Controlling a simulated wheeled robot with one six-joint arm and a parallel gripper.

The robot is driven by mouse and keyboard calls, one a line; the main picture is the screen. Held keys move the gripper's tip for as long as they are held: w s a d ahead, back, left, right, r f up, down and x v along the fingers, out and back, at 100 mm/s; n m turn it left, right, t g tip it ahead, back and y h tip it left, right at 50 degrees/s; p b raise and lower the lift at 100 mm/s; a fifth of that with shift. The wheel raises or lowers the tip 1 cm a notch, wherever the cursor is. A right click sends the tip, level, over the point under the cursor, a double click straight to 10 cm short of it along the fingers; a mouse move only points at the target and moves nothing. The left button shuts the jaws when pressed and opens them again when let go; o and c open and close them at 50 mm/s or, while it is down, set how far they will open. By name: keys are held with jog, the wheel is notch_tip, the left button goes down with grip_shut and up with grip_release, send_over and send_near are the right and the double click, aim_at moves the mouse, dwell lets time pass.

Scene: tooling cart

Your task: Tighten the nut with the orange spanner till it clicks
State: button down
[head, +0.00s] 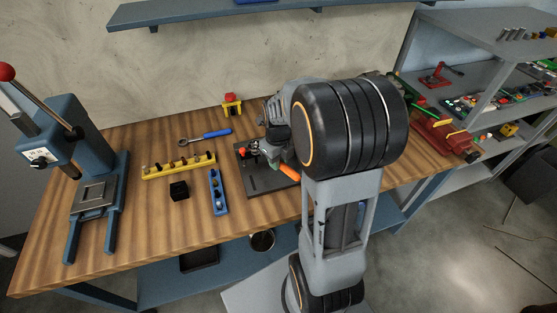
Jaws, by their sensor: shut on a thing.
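The orange spanner (289,172) shows as a short orange handle end, slanting down and right over a dark fixture plate (265,187) on the bench. My gripper (272,150) is low over the plate and shut on the spanner; its fingers are mostly hidden by the arm. The spanner's head is hidden or too small to make out. The nut cannot be told apart among the small red and dark parts (247,151) at the plate's back left, so I cannot tell whether the spanner is on it.
A blue-handled spanner (210,134), a yellow rack (178,167), a blue rack (218,192) and a black block (179,190) lie left of the plate. A blue press (85,150) stands far left. A red vise (440,132) is at right. The bench front is clear.

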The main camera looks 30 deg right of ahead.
jog(key=shift+r+p, duration=1.05)
jog(key=shift+r, duration=0.5)
